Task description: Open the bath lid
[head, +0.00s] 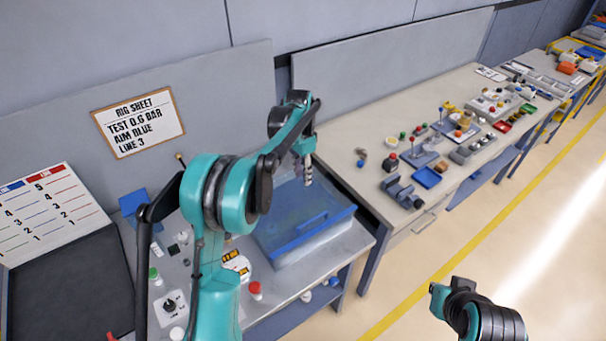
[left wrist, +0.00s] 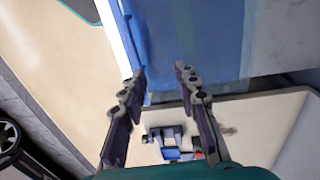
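The bath (head: 335,236) is a pale box at the right end of the near bench, with a blue see-through lid (head: 280,218) lying shut on top. A blue handle bar (head: 312,223) shows on the lid toward its front right. My left gripper (head: 309,182) points down above the back part of the lid, apart from it as far as I can tell. In the left wrist view its two fingers (left wrist: 158,72) are spread with nothing between them, and the blue lid (left wrist: 200,40) fills the area beyond the tips.
A rig sheet (head: 138,120) hangs on the back panel. The bench to the right (head: 365,170) holds many small parts. The floor (head: 480,230) is clear.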

